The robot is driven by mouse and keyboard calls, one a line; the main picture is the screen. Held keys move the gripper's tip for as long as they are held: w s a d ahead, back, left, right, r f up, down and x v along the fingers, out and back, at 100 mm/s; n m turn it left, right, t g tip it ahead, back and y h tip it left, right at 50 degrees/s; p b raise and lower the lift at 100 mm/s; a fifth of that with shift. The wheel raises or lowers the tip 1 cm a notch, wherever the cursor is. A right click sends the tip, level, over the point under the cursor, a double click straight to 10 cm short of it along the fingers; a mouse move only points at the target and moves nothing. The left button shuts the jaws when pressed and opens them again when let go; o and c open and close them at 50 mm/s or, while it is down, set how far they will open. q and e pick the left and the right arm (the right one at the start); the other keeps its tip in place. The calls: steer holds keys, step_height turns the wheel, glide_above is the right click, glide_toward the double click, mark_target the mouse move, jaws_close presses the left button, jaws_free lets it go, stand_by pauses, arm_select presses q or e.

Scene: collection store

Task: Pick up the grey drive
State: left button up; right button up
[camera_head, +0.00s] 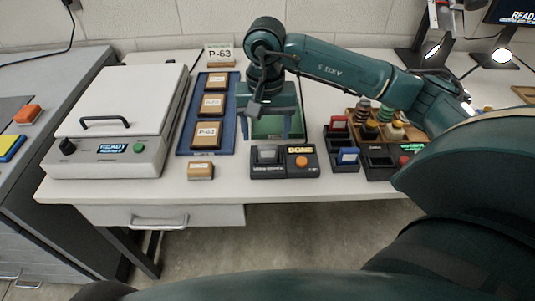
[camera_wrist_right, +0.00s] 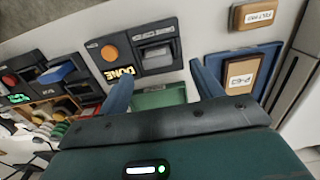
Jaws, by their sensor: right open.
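The grey drive (camera_head: 267,154) sits in the slot of a black dock (camera_head: 290,171) with an orange button and a lit "DONE" display. In the right wrist view the grey drive (camera_wrist_right: 157,55) shows in the dock (camera_wrist_right: 135,43), just beyond the fingertips. My right gripper (camera_head: 271,126) is open and empty, pointing down over a green mat (camera_head: 270,97) behind the dock. In the wrist view its blue fingers (camera_wrist_right: 162,74) stand wide apart, clear of the drive. My left gripper is not in view.
A blue tray (camera_head: 183,130) with labelled wooden blocks lies left of the dock. One loose block (camera_head: 200,171) is at the front edge. A red drive (camera_head: 338,123), a blue drive (camera_head: 347,156) and a second dock (camera_head: 380,165) stand right. A grey machine (camera_head: 112,120) is far left.

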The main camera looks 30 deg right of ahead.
mark_target(268, 146)
steer(key=shift+s+d+f, duration=0.1)
steer(key=shift+f, duration=1.4)
steer(key=shift+s+d+f, duration=0.1)
steer(key=shift+f, duration=1.35)
steer(key=shift+c, duration=0.5)
steer(key=c, duration=1)
steer(key=shift+o, duration=0.2)
steer(key=shift+r, duration=0.1)
